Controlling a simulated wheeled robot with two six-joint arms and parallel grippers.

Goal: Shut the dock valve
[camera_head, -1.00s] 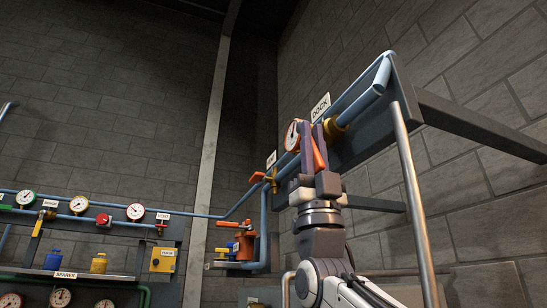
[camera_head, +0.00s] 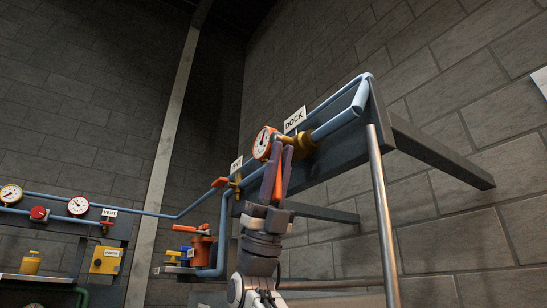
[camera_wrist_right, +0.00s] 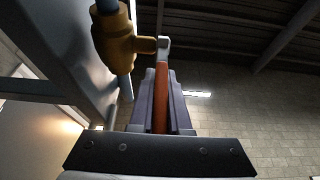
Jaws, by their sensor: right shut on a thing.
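The dock valve has a brass body (camera_head: 304,146) on the blue pipe, just under the white DOCK sign (camera_head: 294,120) on the right wall. Its orange lever (camera_head: 278,184) hangs down from the valve, between the fingers of my right gripper (camera_head: 282,148). In the right wrist view the brass body (camera_wrist_right: 114,45) is at upper left, and a short stem joins it to the lever's grey hub. The orange-red lever (camera_wrist_right: 161,98) lies lengthwise between the shut fingers (camera_wrist_right: 161,85). Whether the lever is squarely across the pipe I cannot tell. My left gripper is out of view.
A round gauge (camera_head: 264,142) sits close left of the gripper. A grey upright post (camera_head: 382,215) stands right of my arm. More gauges and yellow parts are at lower left.

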